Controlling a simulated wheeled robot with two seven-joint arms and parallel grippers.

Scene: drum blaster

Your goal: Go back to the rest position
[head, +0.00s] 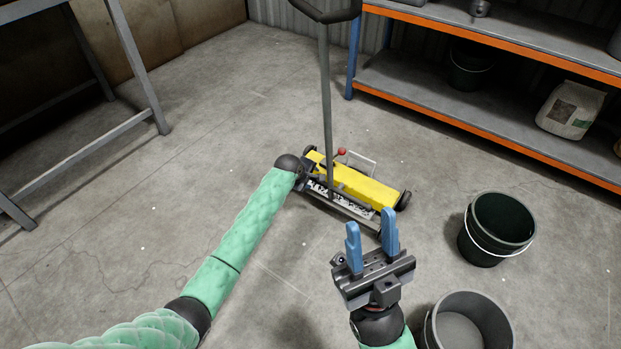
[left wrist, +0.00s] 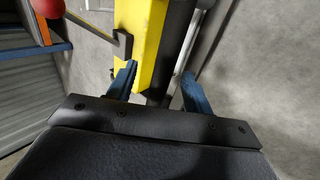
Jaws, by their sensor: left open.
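My left arm reaches in from the left to the yellow wheeled sweeper (head: 355,183). In the head view its gripper is not clearly visible at the sweeper's left end. In the left wrist view my left gripper (left wrist: 160,69) has its blue fingers apart, with the yellow body (left wrist: 140,25) and a dark part beyond them. I cannot tell whether they touch it. My right gripper (head: 371,236) is in front of the sweeper, with its two blue fingers pointing up, apart and empty.
The sweeper's tall handle (head: 325,100) rises beside my left arm. A dark bucket (head: 499,230) and a grey bucket (head: 468,325) stand right of my right gripper. An orange-edged shelf (head: 490,130) is at the back right, a metal-legged table (head: 135,65) at left. Floor at left is clear.

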